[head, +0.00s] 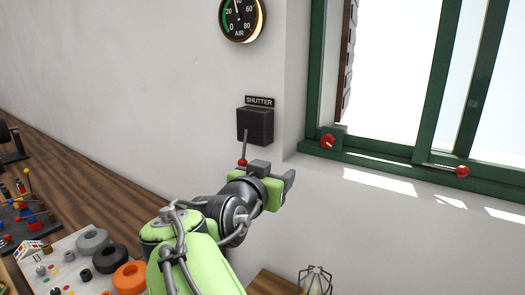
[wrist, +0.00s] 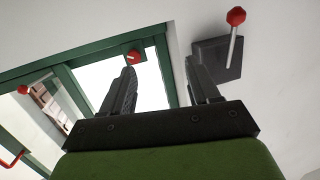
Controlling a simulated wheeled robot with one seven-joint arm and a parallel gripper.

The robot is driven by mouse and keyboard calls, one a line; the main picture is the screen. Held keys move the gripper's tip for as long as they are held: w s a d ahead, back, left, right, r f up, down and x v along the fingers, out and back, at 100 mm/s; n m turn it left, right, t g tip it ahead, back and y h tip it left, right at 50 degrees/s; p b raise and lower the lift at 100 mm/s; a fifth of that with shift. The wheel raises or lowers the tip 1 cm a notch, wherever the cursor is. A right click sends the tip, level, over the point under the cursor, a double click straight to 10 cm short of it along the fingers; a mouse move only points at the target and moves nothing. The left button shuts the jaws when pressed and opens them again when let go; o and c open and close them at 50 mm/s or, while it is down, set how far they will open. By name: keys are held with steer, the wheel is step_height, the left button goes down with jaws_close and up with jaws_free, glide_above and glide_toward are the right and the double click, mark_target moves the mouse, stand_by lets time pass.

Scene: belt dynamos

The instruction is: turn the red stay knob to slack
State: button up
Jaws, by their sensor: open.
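A red knob (head: 327,141) sits at the lower left corner of the green window frame. It also shows in the wrist view (wrist: 134,57), close to the left fingertip in the picture. A second red knob (head: 463,171) sits farther right on the sill rail, by a thin metal rod. No label tells which is the stay knob. My gripper (head: 275,172) is open and empty, in front of the wall, left of and below the corner knob. In the wrist view my gripper (wrist: 160,68) has its fingers apart with nothing between them.
A dark shutter box (head: 255,126) with a red-tipped lever (head: 243,162) is on the wall just behind my gripper. A round air gauge (head: 242,17) hangs above. A wooden bench (head: 120,185) with parts is at left. A caged lamp (head: 315,280) stands below.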

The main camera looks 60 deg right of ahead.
mark_target(327, 142)
steer(key=s+d+m+g, duration=0.1)
steer(key=s+d, duration=0.1)
steer(key=d, duration=0.4)
steer(key=s+d+r+g+h+p, duration=0.1)
steer(key=s+d, duration=0.1)
steer(key=d, duration=0.4)
steer(key=s+d+m+g, duration=0.1)
steer(key=d, duration=0.6)
steer(key=shift+s+r+m+h, duration=0.3)
steer(key=shift+s+r+h, duration=0.1)
steer(key=shift+a, duration=0.1)
steer(key=shift+c, duration=0.2)
steer(key=c, duration=1)
